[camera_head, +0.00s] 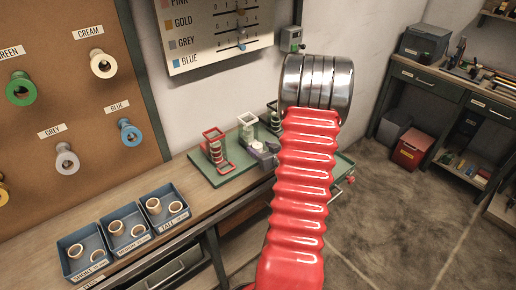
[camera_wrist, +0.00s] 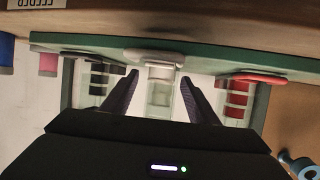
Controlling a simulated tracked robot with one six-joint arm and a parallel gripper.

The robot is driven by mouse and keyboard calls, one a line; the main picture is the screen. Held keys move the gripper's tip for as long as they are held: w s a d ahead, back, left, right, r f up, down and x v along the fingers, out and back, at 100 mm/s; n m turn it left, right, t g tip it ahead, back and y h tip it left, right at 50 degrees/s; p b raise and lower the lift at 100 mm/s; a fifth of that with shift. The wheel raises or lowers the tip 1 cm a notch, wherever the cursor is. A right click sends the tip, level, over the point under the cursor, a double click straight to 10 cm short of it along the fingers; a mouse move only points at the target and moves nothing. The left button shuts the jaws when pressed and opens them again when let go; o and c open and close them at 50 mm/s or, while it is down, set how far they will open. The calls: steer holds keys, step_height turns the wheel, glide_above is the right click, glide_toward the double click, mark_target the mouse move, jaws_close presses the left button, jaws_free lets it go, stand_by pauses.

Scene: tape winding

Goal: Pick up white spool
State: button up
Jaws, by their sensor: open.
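A white-framed holder with a stack of pale, whitish pieces (camera_wrist: 160,90) stands in the middle of the green board (camera_wrist: 100,44) in the wrist view. Which of these pieces is the white spool I cannot tell. The white holder also shows in the head view (camera_head: 247,121). My gripper (camera_wrist: 160,77) is open, its two dark fingers on either side of the pale stack, with gaps visible between. In the head view my gripper (camera_head: 262,155) is at the right part of the board, partly hidden by my red arm.
A red-framed holder (camera_head: 214,149) stands left of the white one, and a dark-framed holder (camera_wrist: 97,80) stands on the other side. Three blue trays (camera_head: 87,252) hold tan rings on the bench. Spools including a cream one (camera_head: 102,63) hang on the pegboard.

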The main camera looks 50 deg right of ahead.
mark_target(260, 148)
steer(key=shift+w+d+f, duration=0.15)
steer(key=shift+w+f, duration=0.1)
steer(key=shift+w, duration=0.2)
steer(key=c, duration=1.1)
steer(key=shift+r, duration=0.1)
step_height(260, 148, up, 18)
steer(key=shift+f, duration=0.1)
stand_by(0.6)
stand_by(0.4)
